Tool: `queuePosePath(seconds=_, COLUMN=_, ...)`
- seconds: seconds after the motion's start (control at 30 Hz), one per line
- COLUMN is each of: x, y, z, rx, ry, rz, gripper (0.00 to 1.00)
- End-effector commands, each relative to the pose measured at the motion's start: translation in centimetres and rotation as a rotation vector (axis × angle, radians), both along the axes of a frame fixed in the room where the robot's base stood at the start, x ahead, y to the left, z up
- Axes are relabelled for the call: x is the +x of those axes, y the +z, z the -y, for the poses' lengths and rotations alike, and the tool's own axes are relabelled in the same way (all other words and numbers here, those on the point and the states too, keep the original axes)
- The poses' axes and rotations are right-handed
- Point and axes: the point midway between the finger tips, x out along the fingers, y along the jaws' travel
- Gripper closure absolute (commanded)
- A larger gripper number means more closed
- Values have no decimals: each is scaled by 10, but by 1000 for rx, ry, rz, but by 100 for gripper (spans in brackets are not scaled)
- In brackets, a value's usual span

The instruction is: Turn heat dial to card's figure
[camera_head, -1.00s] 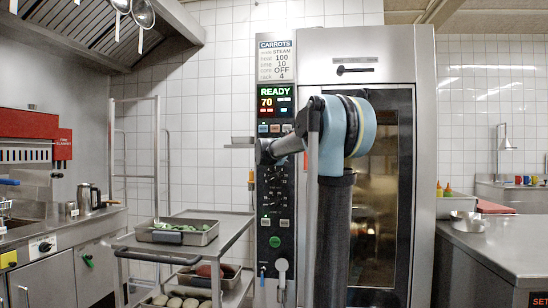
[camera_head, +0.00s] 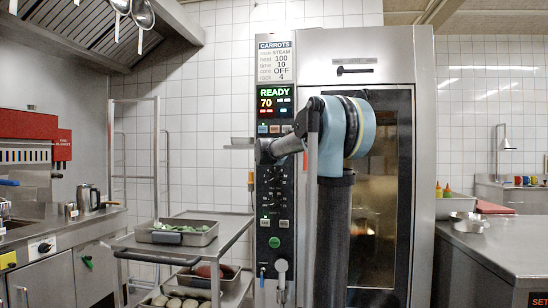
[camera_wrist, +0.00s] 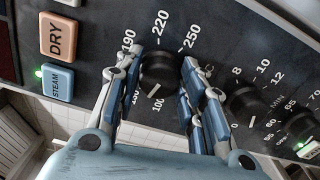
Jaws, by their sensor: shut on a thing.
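The recipe card (camera_head: 277,60) at the top of the oven's control panel reads CARROTS, steam, heat 100, time 10, core OFF, rack 4. The red figure on the display (camera_head: 275,100) is 70, under READY. My gripper (camera_wrist: 166,70) is shut on the black heat dial (camera_wrist: 159,73), one finger on each side. Figures 100, 190, 220 and 250 show around the dial. A pale mark on the dial's lower edge sits close to the 100. In the head view my gripper (camera_head: 264,152) is at the panel and hides the dial.
The STEAM button (camera_wrist: 57,82) has a lit green light beside it, below the DRY button (camera_wrist: 58,37). A second dial (camera_wrist: 243,103) with minute figures is just right of my fingers. The oven door (camera_head: 384,200) is shut. A trolley (camera_head: 230,228) with trays stands at the left.

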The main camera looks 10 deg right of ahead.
Motion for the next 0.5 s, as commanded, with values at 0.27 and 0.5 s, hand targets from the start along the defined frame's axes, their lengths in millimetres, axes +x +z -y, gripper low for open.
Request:
queuePosePath(seconds=0.27, x=1, y=0, z=-3, rx=-244, ry=6, rz=-79, gripper=88)
queuePosePath(seconds=0.5, x=1, y=0, z=-3, rx=-428, ry=6, rz=-139, gripper=88)
